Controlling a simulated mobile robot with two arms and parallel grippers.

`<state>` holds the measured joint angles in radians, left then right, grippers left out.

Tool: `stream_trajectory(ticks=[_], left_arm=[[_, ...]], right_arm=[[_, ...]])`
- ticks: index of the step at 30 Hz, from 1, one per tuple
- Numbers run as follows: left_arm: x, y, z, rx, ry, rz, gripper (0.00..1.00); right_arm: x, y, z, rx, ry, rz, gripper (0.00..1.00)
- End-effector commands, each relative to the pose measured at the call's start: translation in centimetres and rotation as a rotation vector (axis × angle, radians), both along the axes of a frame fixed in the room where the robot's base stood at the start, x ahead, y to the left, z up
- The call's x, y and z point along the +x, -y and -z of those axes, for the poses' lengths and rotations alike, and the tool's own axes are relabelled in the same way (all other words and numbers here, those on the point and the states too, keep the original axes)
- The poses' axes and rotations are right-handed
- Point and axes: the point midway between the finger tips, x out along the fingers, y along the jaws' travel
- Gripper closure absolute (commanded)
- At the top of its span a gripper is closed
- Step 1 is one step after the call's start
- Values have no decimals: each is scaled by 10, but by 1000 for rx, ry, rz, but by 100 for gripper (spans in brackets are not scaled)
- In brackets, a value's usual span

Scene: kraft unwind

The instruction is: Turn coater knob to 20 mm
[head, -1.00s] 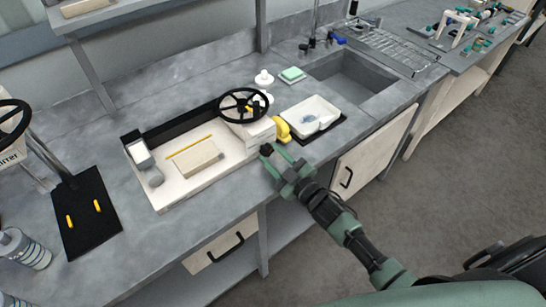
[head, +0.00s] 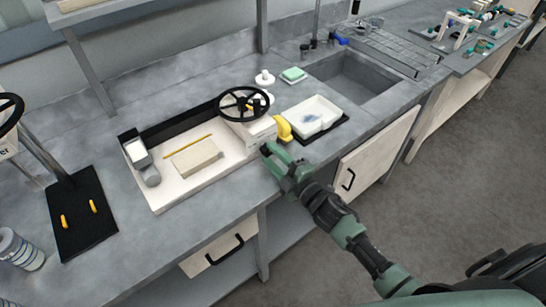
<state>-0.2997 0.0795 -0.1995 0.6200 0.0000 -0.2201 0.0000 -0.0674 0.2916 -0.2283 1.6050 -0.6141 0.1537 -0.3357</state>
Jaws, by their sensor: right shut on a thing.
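The coater (head: 225,176) is a low white machine with a black handwheel (head: 243,104) on a white housing at its right end. My right gripper (head: 268,151) is at the front right corner of that housing. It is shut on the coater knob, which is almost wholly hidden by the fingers. The knob's scale and setting are too small to read. My left gripper is not in view.
A yellow curved part (head: 283,128) is close behind the right gripper. A white tray (head: 313,115) on a black mat and a sink (head: 355,82) lie to the right. A black board (head: 82,215) lies at left. The floor in front is clear.

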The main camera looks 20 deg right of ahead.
Motion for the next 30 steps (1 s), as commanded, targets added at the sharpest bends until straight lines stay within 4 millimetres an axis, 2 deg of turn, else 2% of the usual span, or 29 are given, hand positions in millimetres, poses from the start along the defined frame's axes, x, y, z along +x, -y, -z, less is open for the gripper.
stream_trajectory(ticks=[14,15,17,30], left_arm=[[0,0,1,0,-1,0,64],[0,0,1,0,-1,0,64],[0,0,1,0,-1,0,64],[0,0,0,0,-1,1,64]], right_arm=[[0,0,0,-14,4,0,100],[0,0,0,-13,4,0,58],[0,0,0,-13,4,0,42],[0,0,1,-5,-1,0,42]])
